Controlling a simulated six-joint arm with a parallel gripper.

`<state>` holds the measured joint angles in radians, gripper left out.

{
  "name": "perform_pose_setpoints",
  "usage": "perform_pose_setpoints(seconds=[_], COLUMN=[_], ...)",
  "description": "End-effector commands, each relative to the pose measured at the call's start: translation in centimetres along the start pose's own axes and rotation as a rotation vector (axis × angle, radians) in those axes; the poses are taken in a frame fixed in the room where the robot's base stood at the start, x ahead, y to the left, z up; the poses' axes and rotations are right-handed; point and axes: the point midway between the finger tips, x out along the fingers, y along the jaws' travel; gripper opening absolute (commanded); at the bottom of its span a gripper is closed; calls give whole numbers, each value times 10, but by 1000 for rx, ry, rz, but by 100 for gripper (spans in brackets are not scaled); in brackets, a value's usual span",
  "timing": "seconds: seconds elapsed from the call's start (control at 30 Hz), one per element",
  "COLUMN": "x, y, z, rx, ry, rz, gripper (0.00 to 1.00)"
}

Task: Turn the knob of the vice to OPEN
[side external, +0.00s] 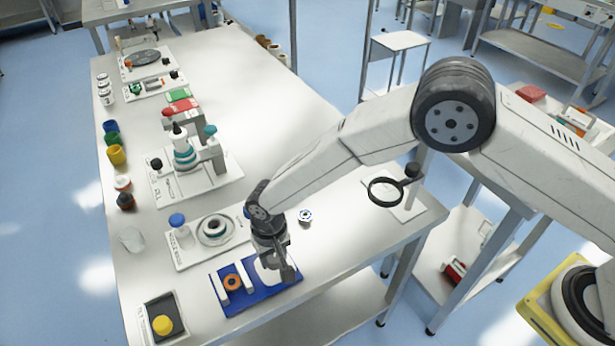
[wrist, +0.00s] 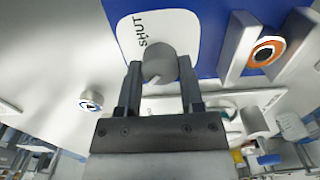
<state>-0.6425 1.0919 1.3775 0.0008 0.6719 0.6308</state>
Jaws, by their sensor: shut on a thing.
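The vice has a blue base (side external: 258,294) at the front of the table, with two white jaws and an orange ring (side external: 232,283) between them. In the wrist view, its grey round knob (wrist: 160,62) sits on a white plate (wrist: 180,24) that reads SHUT beside the knob. No OPEN marking is visible. My gripper (side external: 287,272) is over the right side of the vice. In the wrist view, my gripper (wrist: 160,75) is shut on the knob, one finger on each side. The orange ring also shows in the wrist view (wrist: 265,50).
A black tray (side external: 150,312) with a yellow object stands left of the vice. Behind it is a white board (side external: 178,262) with a blue-capped bottle and a ring-shaped part. A small round piece (side external: 305,216) lies behind my gripper. The table to the right is mostly clear.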

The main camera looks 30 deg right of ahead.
Motion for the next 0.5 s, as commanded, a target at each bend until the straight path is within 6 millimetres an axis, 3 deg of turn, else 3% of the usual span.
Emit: perform_pose_setpoints(seconds=[0.5], x=[0], y=[0], z=[0], rx=[-227], ry=[0], rz=[1], gripper=[0])
